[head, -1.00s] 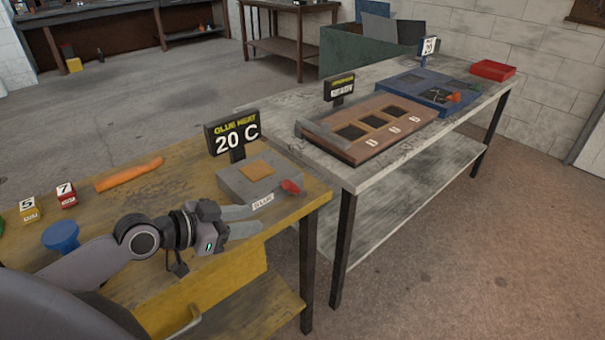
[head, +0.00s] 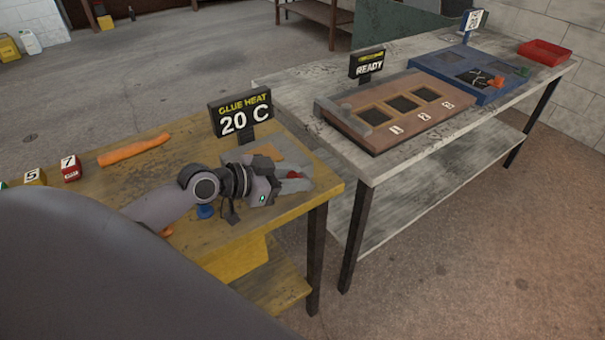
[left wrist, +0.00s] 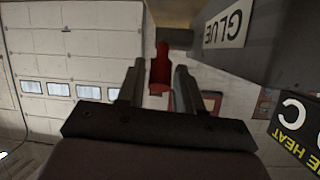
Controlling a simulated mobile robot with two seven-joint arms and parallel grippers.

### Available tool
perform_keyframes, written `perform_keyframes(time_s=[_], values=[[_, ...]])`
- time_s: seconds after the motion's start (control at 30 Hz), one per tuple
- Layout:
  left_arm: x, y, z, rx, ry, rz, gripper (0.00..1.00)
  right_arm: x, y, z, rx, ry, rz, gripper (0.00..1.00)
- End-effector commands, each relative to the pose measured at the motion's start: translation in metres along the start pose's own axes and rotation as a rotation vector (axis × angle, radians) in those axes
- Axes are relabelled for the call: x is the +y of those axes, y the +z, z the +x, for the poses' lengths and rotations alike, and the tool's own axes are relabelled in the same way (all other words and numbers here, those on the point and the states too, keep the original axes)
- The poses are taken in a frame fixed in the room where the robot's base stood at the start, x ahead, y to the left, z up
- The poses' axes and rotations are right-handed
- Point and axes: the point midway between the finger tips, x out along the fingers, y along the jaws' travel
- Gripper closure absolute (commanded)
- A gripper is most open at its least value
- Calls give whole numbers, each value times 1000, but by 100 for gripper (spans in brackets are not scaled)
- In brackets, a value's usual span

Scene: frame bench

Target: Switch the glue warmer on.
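The glue warmer (head: 297,157) is a grey box on the yellow table, partly hidden behind my left gripper. Its black sign (head: 240,114) reads "GLUE HEAT 20 C". In the left wrist view, the box's side carries a "GLUE" label (left wrist: 228,26). A red switch lever (left wrist: 160,72) shows between the fingers of my left gripper (left wrist: 160,80). The fingers are apart, with a gap on each side of the lever. In the head view my left gripper (head: 300,179) is at the warmer's front, with a little red between its fingers. My right gripper is not in view.
An orange roll (head: 134,149) and numbered blocks (head: 70,168) lie on the yellow table (head: 225,243). A blue object (head: 205,211) is under my left arm. The grey bench (head: 375,172) beside it bears a brown slotted board (head: 380,125), a blue tray and a red tray (head: 544,52).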

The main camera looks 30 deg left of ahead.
Motion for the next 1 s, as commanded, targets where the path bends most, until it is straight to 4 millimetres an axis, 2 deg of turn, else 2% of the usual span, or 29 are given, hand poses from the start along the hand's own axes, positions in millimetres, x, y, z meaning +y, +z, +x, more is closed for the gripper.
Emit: perform_keyframes(time_s=[0.23,0.6,0.63,0.7,0.73,1.0], values=[[-1,-1,22,1,-2,-1,64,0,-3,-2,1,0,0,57],[0,0,27,0,0,1,64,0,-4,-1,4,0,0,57],[0,0,27,0,0,1,71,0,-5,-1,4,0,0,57],[0,0,26,0,0,1,94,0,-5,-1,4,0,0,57],[0,0,26,0,0,1,100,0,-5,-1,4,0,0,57],[0,-1,27,-17,3,0,100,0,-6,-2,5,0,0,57]])
